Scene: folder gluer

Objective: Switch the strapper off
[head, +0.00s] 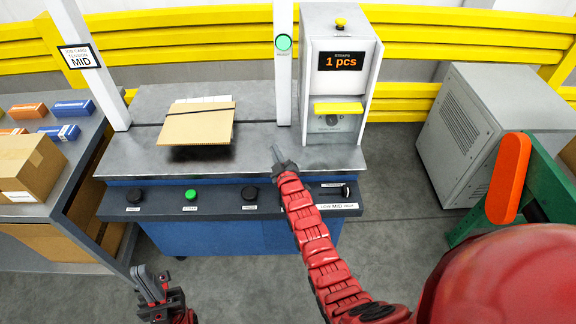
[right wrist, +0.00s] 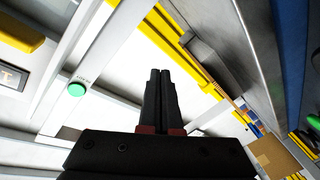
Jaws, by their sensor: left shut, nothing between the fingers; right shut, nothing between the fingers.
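The strapper (head: 145,100) is a grey-topped table on a blue base with a white arch. Its control box (head: 341,80) stands at the right end, with a lit display reading "1 pcs", a yellow flap (head: 338,108) and a dark knob (head: 332,121) below the flap. The front panel (head: 225,203) carries black buttons, a lit green button (head: 190,195) and a selector (head: 346,191) at its right end. My right gripper (head: 277,153) is shut and empty above the table's front part, left of the box; its fingers show in the right wrist view (right wrist: 160,75). My left gripper (head: 146,280) is shut, low in front of the panel.
A strapped cardboard piece (head: 195,128) lies on the table. A green button (head: 283,42) sits on the arch's right post. A side table (head: 75,155) with boxes stands left. A grey cabinet (head: 470,120) and an orange-handled green machine (head: 508,178) stand right. Yellow rails run behind.

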